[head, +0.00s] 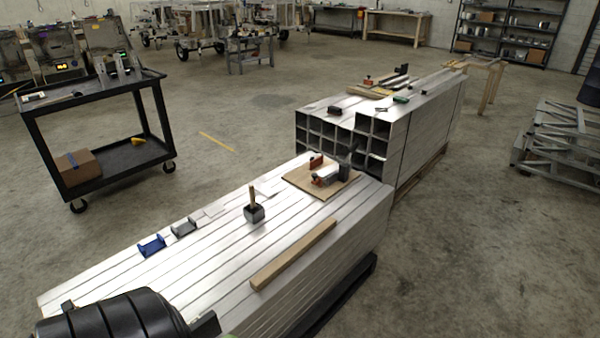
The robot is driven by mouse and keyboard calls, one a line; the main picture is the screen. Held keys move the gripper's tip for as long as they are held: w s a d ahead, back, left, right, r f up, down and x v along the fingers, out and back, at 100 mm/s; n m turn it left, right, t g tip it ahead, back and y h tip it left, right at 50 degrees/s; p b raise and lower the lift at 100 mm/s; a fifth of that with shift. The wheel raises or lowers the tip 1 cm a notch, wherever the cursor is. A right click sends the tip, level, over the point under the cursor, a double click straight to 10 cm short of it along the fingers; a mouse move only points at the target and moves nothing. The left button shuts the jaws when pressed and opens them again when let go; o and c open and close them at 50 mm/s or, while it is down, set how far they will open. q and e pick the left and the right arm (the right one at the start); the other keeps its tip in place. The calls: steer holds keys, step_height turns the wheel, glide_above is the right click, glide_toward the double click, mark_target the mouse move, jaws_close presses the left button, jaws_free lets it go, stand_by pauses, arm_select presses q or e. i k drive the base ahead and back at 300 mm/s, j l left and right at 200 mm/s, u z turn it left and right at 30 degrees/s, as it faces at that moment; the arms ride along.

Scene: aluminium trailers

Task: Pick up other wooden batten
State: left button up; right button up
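A light wooden batten (293,254) lies on the near stack of aluminium tubes (175,262), along its right side and roughly in line with the tubes. Nothing touches it from above. On the far stack (432,100), pale wooden pieces (370,92) lie among tools; whether one is a batten is too small to tell. A black rounded part of mine fills the bottom left corner, over the near end of the stack. No gripper fingers show in this view.
On the near stack are a wooden board (321,187) with a tool on it, a dark block with a wooden handle (254,212), a blue bracket (152,246) and a grey bracket (184,228). A black cart (95,92) stands left.

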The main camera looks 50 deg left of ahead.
mark_target(272, 271)
steer(key=i+u, duration=0.2)
steer(key=i, duration=0.55)
steer(key=i+l+u, duration=0.25)
steer(key=i, duration=0.45)
steer(key=i+j, duration=0.05)
